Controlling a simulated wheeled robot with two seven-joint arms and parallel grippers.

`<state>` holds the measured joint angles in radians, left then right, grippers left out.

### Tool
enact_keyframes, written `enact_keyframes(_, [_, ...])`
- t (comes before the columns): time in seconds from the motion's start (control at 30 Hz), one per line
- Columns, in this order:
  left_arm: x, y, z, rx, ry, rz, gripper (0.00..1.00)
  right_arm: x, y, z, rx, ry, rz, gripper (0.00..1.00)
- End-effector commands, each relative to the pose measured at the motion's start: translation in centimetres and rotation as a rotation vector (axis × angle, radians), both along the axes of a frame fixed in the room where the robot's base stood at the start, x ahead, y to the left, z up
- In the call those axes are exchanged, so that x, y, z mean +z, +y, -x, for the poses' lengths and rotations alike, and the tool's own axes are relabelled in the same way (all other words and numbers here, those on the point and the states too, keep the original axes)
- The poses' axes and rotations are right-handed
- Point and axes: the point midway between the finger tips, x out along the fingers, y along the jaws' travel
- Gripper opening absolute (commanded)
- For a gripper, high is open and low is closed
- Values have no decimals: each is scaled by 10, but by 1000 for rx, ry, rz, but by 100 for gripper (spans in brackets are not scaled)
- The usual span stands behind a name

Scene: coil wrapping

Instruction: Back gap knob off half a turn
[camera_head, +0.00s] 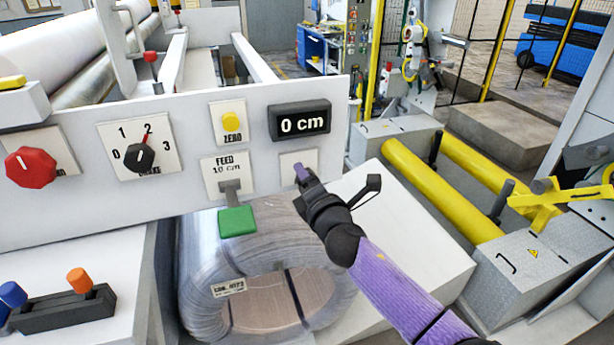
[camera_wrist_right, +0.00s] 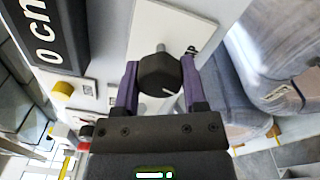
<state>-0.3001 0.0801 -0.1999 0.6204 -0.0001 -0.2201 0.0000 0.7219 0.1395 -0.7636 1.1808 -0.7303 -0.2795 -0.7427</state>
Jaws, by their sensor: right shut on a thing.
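The black knob (camera_wrist_right: 158,76) sits on a small white plate (camera_wrist_right: 182,32) of the panel in the right wrist view. A short white mark shows on its face. My right gripper (camera_wrist_right: 160,86) has its purple fingers on either side of the knob and is shut on it. In the head view the right gripper (camera_head: 302,176) reaches the plate (camera_head: 288,158) under the "0 cm" display (camera_head: 300,121) and hides the knob. No label for this knob is readable. My left gripper is in neither view.
The panel also carries a yellow ZERO button (camera_head: 231,121), a green FEED lever (camera_head: 237,220), a black brake dial (camera_head: 140,157) pointing near 2 and a red knob (camera_head: 31,167). A wrapped coil (camera_head: 196,290) lies below. Yellow rollers (camera_head: 440,190) stand at the right.

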Motion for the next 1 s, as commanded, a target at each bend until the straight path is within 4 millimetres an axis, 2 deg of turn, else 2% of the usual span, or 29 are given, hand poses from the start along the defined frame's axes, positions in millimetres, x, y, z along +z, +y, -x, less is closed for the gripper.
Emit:
enact_keyframes(0.2, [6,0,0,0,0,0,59,2,-1,-1,-1,-51,150,0])
enact_keyframes(0.5, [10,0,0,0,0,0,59,2,0,0,-1,-94,280,0])
enact_keyframes(1.0, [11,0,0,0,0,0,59,2,0,-1,-1,-109,322,0])
